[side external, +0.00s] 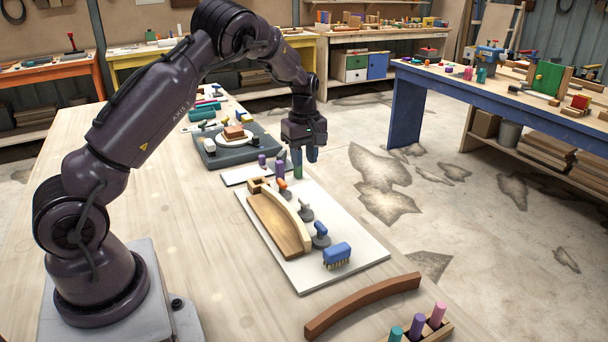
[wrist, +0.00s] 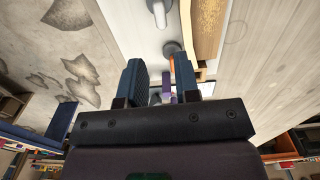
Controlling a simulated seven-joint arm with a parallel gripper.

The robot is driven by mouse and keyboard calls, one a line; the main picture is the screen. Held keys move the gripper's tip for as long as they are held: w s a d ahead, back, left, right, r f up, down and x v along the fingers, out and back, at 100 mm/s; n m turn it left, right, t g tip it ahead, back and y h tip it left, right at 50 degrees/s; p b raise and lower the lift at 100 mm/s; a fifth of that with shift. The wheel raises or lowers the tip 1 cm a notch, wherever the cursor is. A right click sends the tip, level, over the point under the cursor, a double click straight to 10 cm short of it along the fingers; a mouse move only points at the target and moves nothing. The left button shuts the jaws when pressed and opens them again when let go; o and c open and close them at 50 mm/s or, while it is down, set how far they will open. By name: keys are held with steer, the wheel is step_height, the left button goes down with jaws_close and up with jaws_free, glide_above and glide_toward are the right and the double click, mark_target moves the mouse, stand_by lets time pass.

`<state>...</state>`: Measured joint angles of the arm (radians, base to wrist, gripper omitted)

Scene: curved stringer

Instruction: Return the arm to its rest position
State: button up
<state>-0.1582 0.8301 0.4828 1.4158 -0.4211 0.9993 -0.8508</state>
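My gripper (side external: 304,156) hangs fingers-down above the far end of the white board (side external: 345,268), with the arm reaching out over the bench. Its two blue fingers stand apart in the wrist view (wrist: 159,80), with a gap between them and nothing gripped that I can see. A green peg (side external: 297,172) shows just below the fingers in the side view; whether a finger touches it I cannot tell. Purple pegs (side external: 280,170) stand to the left of it. On the white board lie a curved wooden block (side external: 275,225) and a pale curved strip (side external: 292,213) along its edge.
A brown curved piece (side external: 363,304) and a peg holder (side external: 437,331) are at the near edge. A grey tray (side external: 235,152) is farther back. The bench's left side is clear.

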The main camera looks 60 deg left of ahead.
steer(key=shift+r, duration=0.65)
steer(key=s+d+r+m+t, duration=0.2)
steer(key=s+d+r+m, duration=0.6)
steer(key=s+d, duration=0.3)
steer(key=s+d+r+m+t, duration=0.3)
steer(key=s+d+r+m, duration=0.6)
steer(key=s, duration=0.4)
steer(key=shift+d+r+m+t, duration=0.3)
steer(key=shift+d+m, duration=0.3)
steer(key=shift+d, duration=0.4)
